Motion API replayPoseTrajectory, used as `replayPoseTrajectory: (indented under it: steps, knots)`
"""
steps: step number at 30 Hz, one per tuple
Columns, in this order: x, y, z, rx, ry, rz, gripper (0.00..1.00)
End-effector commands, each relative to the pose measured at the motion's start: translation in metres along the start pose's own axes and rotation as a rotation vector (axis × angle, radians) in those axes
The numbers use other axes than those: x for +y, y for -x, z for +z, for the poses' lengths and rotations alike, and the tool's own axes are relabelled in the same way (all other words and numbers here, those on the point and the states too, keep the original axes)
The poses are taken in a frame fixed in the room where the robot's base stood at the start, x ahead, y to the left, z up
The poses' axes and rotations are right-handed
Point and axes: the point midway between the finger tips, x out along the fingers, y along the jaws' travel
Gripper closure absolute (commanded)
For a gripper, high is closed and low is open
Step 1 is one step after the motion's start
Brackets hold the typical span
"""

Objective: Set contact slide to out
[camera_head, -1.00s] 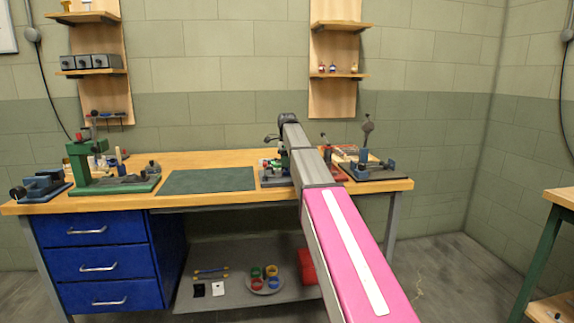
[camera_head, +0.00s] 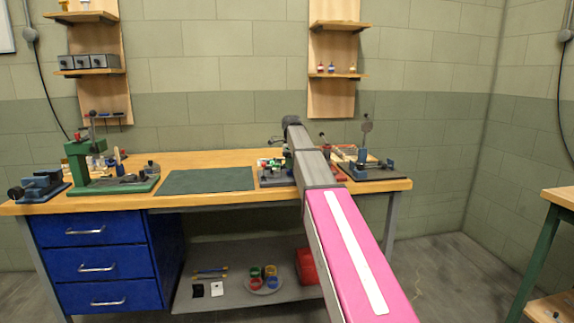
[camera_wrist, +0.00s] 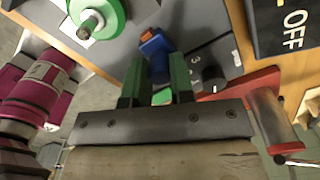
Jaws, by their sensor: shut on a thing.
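In the wrist view my gripper (camera_wrist: 156,70) has its two green fingers closed on a blue block-like handle (camera_wrist: 155,46) with a small orange mark at its far end. I take this to be the contact slide. It sits beside a grey panel (camera_wrist: 222,55) with white numerals and a black knob (camera_wrist: 213,76). The fingers hide the handle's lower part, and I cannot tell its slide position. In the head view my arm hides the gripper, and the grey device (camera_head: 272,176) on the bench shows only partly, left of the arm.
A green round part (camera_wrist: 100,14) lies left of the fingers. A red fixture with a metal cylinder (camera_wrist: 268,115) stands close on the right, and a dark OFF plate (camera_wrist: 290,25) lies beyond it. The green mat (camera_head: 207,181) on the bench is clear.

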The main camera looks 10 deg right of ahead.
Motion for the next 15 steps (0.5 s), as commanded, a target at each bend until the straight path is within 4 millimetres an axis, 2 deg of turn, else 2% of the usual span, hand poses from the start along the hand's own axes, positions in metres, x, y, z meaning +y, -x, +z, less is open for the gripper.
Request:
replayPoseTrajectory:
  steps: [5,6,7,15]
  knots:
    - [-0.0016,0.0005,-0.003,0.005,-0.003,-0.004,1.0]
    - [-0.0018,0.0005,-0.0031,0.006,-0.003,-0.004,0.74]
    - [-0.0019,0.0005,-0.0033,0.006,-0.003,-0.004,0.67]
    - [-0.0013,0.0008,-0.0022,0.004,-0.002,-0.003,0.67]
